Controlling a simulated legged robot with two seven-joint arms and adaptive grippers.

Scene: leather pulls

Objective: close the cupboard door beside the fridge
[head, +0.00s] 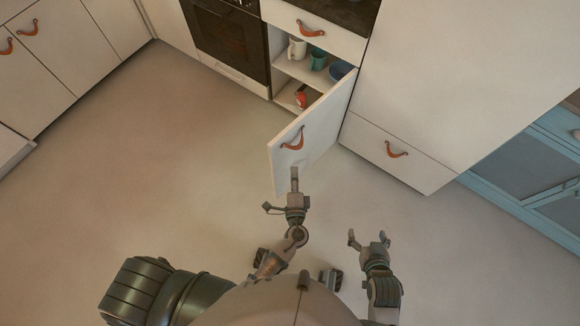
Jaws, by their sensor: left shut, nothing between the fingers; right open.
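The white cupboard door (318,124) stands open, swung out from the cupboard (285,88) between the oven and the tall white unit. It has a brown leather pull (292,140) on its face near the free edge. My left gripper (294,178) is shut and empty, with its fingertips at the lower free edge of the door; I cannot tell whether they touch it. My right gripper (369,240) is open and empty, to the right of the left one and apart from the door, over the floor.
Inside the cupboard are a white mug (297,48), a teal cup (318,60), a blue bowl (340,71) and a red item (300,96). A black oven (226,40) is left of it. A tall white unit (440,80) stands right. The floor (150,160) is clear on the left.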

